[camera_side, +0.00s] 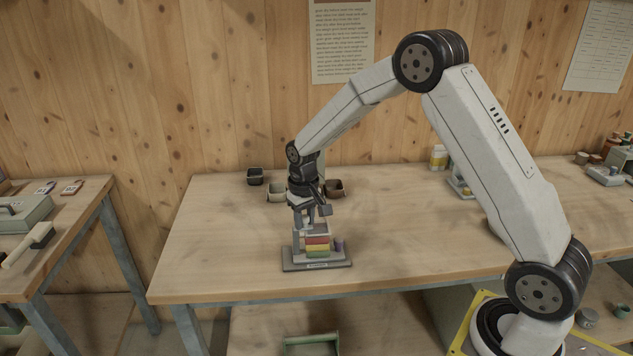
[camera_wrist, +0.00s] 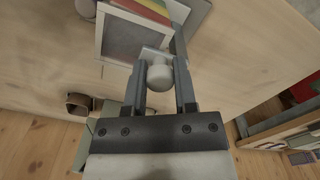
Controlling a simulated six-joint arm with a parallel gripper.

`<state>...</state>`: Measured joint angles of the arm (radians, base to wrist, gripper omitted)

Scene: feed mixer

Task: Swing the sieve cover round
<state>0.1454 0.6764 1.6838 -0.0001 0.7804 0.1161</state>
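The feed mixer stands on a dark grey base plate (camera_side: 317,265) near the front of the bench, with red, yellow and green bands (camera_side: 318,245) stacked in its body. My gripper (camera_side: 311,222) points down at its top in the side view. In the wrist view a grey panel in a pale frame (camera_wrist: 132,41), which looks like the sieve cover, lies just beyond my fingers. A pale round knob (camera_wrist: 159,77) sits between the fingers of my gripper (camera_wrist: 160,72), close to both. I cannot tell whether they press on it. My gripper hides part of the mixer's top.
Several small pots stand behind the mixer, among them a dark one (camera_side: 255,176) and a brown one (camera_side: 334,188). A yellow-capped bottle (camera_side: 438,157) stands farther right. The bench (camera_side: 215,250) is clear left of the mixer. Another table (camera_side: 75,235) stands at the left.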

